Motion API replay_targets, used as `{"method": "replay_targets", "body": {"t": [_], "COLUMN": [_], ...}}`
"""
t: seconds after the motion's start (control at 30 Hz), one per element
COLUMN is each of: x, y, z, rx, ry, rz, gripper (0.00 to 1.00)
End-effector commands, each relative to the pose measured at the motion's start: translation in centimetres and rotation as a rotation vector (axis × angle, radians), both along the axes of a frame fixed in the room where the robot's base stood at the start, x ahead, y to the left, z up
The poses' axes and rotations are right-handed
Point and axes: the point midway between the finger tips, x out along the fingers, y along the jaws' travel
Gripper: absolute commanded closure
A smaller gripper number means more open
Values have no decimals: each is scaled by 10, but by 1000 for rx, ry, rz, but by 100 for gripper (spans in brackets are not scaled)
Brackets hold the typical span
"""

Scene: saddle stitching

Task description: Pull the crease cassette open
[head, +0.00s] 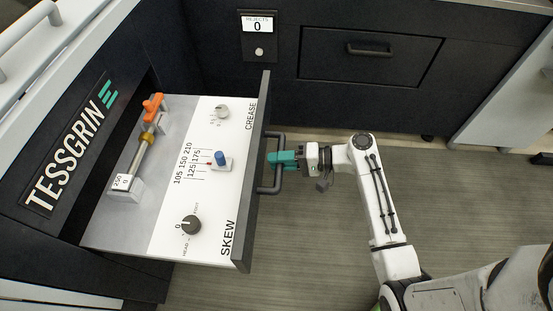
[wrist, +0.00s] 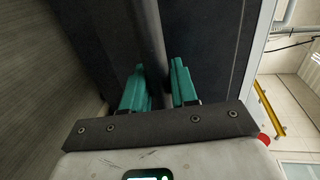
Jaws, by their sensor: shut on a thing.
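The crease cassette (head: 212,225) is a drawer with a white and grey top and a dark front panel (head: 256,185). It stands pulled out from the black TESSGRIN machine on the left in the head view. A dark bar handle (head: 277,172) is on its front. My gripper (head: 272,159) comes from the right and is shut on this handle. In the wrist view the teal fingers (wrist: 158,85) sit on either side of the handle bar (wrist: 150,40). The far edge of the bar between the fingers is partly hidden.
The cassette top carries a SKEW knob (head: 191,225), a CREASE knob (head: 222,112), a blue slider (head: 221,158) and an orange-ended lever (head: 153,106). A black cabinet with a closed drawer (head: 370,52) stands behind. Grey floor (head: 300,255) is clear in front of the cassette.

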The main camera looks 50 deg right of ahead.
Motion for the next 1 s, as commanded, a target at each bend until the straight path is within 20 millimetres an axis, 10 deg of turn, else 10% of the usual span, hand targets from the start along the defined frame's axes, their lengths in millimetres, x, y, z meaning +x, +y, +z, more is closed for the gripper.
{"method": "replay_targets", "body": {"t": [0.13,0.17,0.33,0.67,1.0], "x": [-1,-1,-1,-3,-49], "y": [-1,-1,-1,-3,-37], "z": [-2,-2,-1,1,12], "rx": [-1,-1,-1,0,-1], "ry": [4,4,3,1,2], "rz": [-2,-2,-2,-2,-5], "gripper": [100,71,55,54,54]}}
